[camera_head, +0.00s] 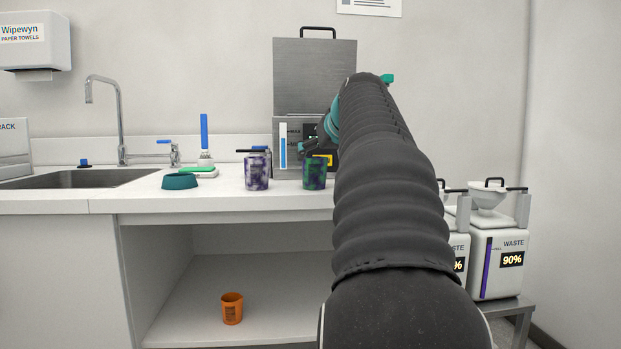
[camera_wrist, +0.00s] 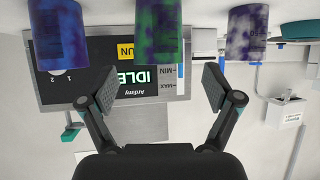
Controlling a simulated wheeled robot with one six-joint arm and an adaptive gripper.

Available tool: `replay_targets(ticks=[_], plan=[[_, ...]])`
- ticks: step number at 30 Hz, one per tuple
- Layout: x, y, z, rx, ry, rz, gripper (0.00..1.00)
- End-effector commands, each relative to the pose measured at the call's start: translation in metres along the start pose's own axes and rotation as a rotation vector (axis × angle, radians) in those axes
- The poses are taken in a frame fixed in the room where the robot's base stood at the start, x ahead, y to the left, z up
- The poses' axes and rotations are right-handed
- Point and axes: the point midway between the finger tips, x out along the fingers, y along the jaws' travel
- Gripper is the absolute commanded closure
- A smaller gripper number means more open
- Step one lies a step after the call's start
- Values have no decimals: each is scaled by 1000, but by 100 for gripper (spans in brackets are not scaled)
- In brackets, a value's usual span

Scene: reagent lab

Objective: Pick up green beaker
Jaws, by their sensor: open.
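The green beaker (camera_head: 314,175), mottled green and dark purple, stands upright on the counter just left of my arm. In the wrist view, which is upside down, the green beaker (camera_wrist: 159,28) is at the top middle. My gripper (camera_wrist: 158,88) is open and empty, its two fingers spread wide. The beaker lines up with the gap between the fingers but shows beyond the tips, apart from them. In the head view my gripper is mostly hidden behind my arm, near the beaker's upper right.
A purple-white beaker (camera_head: 257,174) stands left of the green one. A blue beaker (camera_wrist: 60,35) flanks it on the other side, hidden in the head view. A grey device (camera_head: 313,75) stands behind. A teal bowl (camera_head: 180,182) sits farther left; an orange beaker (camera_head: 232,309) is below.

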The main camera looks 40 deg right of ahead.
Motion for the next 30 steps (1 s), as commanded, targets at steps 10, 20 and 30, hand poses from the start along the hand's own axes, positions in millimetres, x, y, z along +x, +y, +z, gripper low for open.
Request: replay_targets(ticks=[10,20,30], plan=[[22,0,1,0,-1,0,10],[64,0,4,0,-1,-1,10],[66,0,3,0,0,1,30]])
